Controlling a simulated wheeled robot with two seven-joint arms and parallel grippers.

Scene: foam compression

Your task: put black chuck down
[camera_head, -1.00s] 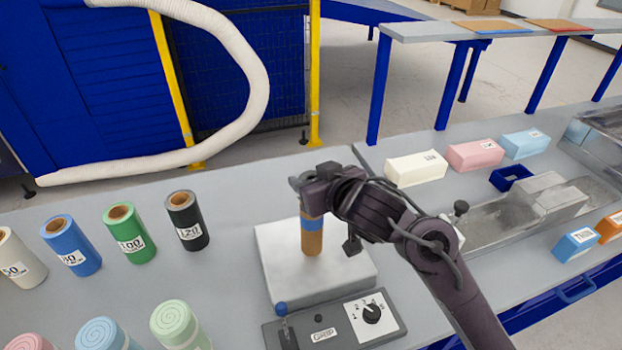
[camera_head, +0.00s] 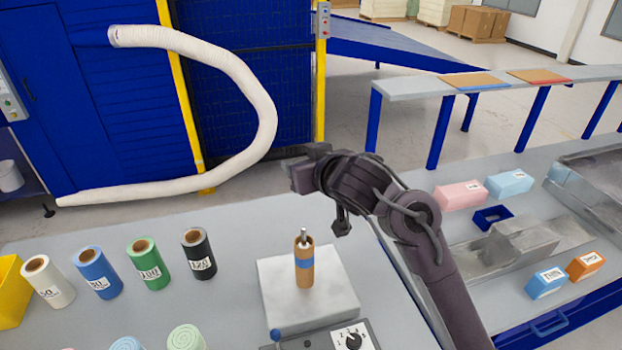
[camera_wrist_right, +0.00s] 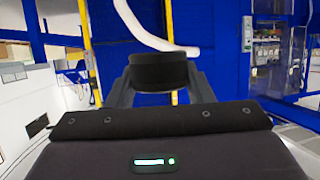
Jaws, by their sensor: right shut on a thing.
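My right gripper (camera_head: 300,172) is raised above and behind the grey block in the head view. In the right wrist view, the black chuck (camera_wrist_right: 158,73), a short dark cylinder, sits between its two fingers, which are shut on it. In the head view the chuck is hard to tell from the dark gripper. A brown spindle (camera_head: 304,270) with a blue band stands upright on the grey block, with a metal pin showing at its top, apart from the gripper. My left gripper is not in view.
White, blue, green and black labelled rolls (camera_head: 198,253) stand at the left. A control box (camera_head: 325,338) with a dial is in front of the grey block (camera_head: 335,300). Bare table (camera_head: 240,225) lies between the rolls and block. Small coloured boxes (camera_head: 546,283) stand at the right.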

